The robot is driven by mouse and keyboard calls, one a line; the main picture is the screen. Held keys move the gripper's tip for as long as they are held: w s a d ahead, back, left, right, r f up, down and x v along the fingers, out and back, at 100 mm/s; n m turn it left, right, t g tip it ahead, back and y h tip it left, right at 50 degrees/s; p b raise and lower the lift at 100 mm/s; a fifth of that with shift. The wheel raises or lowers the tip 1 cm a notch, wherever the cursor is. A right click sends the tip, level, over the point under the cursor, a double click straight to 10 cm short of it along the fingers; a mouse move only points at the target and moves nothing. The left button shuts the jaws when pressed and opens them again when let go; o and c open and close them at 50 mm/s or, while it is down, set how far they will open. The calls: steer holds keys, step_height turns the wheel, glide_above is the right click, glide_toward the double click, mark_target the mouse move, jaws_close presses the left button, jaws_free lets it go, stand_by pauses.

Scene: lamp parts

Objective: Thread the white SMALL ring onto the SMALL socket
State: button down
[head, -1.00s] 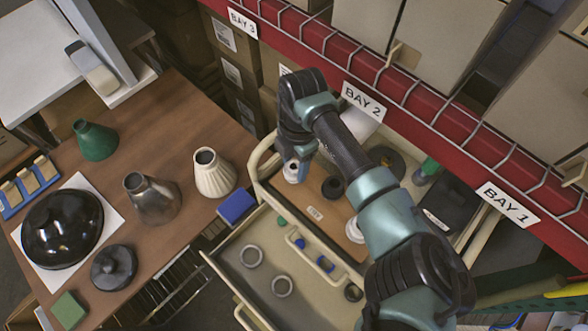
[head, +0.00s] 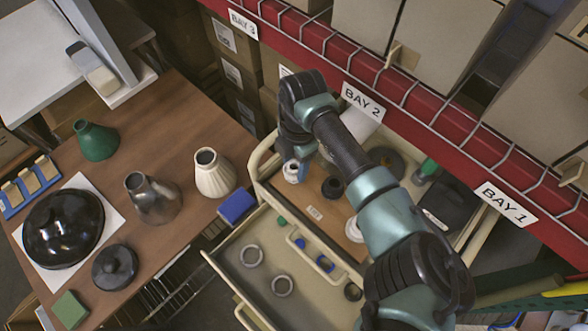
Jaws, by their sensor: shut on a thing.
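My gripper (head: 297,158) points down over the back left of the cart's brown top. It is shut on a white ring (head: 291,173), seen partly below the fingers. A dark round socket (head: 332,188) stands on the brown top, just right of the ring and apart from it. A pale round part (head: 354,230) lies farther toward the front, partly hidden by my arm. No size labels can be read on these parts, so I cannot tell for certain which is the SMALL socket.
The open drawer (head: 235,275) holds two grey rings (head: 252,256) and a tray with blue pieces. A blue box (head: 237,207) is left of the cart. The wooden table (head: 185,105) bears several lampshades. A red shelf beam (head: 400,100) runs behind my arm.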

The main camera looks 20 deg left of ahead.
steer(key=shift+s+f, duration=0.2)
steer(key=shift+f, duration=0.1)
steer(key=shift+s+d+m+p, duration=0.1)
steer(key=shift+m+p, duration=2.8)
steer(key=shift+p, duration=0.05)
steer(key=shift+m+p, duration=0.35)
steer(key=shift+m, duration=0.05)
steer(key=shift+f, duration=0.15)
steer(key=shift+m+p, duration=0.35)
steer(key=shift+m, duration=0.05)
